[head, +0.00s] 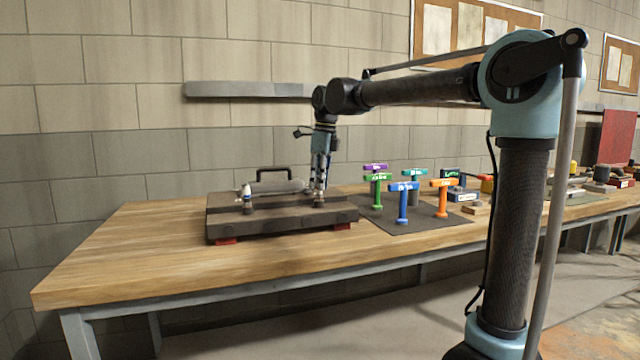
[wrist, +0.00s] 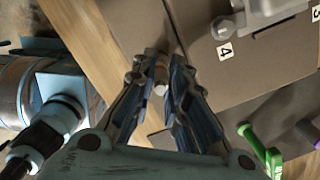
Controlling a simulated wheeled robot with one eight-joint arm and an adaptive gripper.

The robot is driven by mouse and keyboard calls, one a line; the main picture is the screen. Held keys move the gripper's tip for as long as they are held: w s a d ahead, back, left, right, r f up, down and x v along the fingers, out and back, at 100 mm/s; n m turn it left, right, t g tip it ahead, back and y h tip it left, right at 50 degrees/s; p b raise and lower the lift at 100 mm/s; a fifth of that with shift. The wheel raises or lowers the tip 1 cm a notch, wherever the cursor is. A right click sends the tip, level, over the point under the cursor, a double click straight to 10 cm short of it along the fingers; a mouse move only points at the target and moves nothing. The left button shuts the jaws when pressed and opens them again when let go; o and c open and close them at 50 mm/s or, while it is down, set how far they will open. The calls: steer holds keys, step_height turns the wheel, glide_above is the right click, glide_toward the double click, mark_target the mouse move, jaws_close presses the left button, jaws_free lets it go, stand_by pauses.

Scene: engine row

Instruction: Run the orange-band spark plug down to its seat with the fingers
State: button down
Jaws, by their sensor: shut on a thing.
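The dark engine block (head: 280,222) lies on the wooden bench. My gripper (head: 319,192) points down over its right part. In the wrist view my gripper (wrist: 162,90) is shut on a small pale plug (wrist: 160,89) between the fingertips. Another upright plug (head: 247,196), with a white body and a bluish band, stands at the block's left.
T-handle tools, including a blue one (head: 403,202) and an orange one (head: 443,197), stand on a dark mat (head: 425,226) right of the block. A grey cover with a black handle (head: 273,170) is behind. The bench's left end (head: 110,245) is clear.

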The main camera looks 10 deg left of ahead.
steer(key=m, duration=0.4)
steer(key=shift+w, duration=0.1)
steer(key=c, duration=1.5)
jaws_free()
